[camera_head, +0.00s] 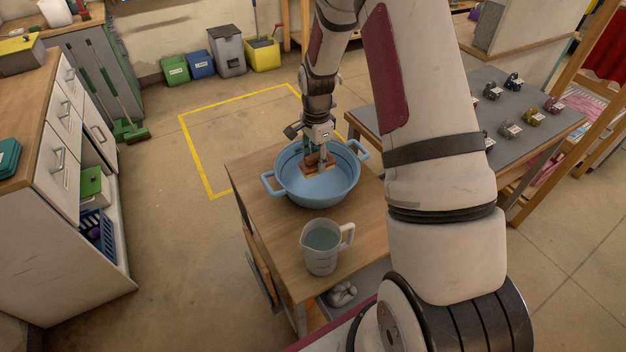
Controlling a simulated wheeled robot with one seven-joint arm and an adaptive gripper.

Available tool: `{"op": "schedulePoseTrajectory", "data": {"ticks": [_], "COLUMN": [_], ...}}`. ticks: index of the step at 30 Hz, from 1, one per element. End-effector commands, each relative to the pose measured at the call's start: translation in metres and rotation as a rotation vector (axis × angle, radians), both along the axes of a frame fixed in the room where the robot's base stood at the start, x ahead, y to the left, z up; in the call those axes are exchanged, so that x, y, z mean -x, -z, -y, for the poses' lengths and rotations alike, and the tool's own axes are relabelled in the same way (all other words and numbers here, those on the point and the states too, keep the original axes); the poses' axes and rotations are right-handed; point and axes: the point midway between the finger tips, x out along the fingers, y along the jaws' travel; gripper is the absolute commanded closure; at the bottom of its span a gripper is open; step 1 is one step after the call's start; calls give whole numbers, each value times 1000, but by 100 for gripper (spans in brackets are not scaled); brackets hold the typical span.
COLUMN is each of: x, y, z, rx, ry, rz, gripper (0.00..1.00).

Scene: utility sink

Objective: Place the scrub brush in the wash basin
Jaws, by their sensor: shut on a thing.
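The wash basin (292,191) is a round blue tub with two side handles, standing on a small wooden table. My gripper (317,160) points down into the basin's opening, near its back half. It is shut on the scrub brush (322,171), a small brown wooden piece seen inside the basin's outline. The fingers hide part of the brush. I cannot tell whether the brush touches the basin floor or hangs just above it.
A clear measuring jug (321,248) with liquid stands on the wooden table (270,232) in front of the basin. A grey-topped table (470,125) with several small items is at the right. A white cabinet (75,190) stands at the left, with open floor between.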

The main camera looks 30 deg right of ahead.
Motion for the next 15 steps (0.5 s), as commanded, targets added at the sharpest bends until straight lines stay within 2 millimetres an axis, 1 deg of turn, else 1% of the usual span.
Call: {"op": "schedulePoseTrajectory", "data": {"ticks": [1, 6, 9, 11, 15], "x": [1, 2, 2, 1, 2], "y": [9, 37, 48, 52, 69], "z": [0, 0, 0, 0, 0], "rx": [-1, -2, -1, -1, -1], "ry": [0, 0, 1, 1, 0], "rz": [-3, -4, -2, -1, -3], "gripper": [91, 91, 91, 91, 91]}}
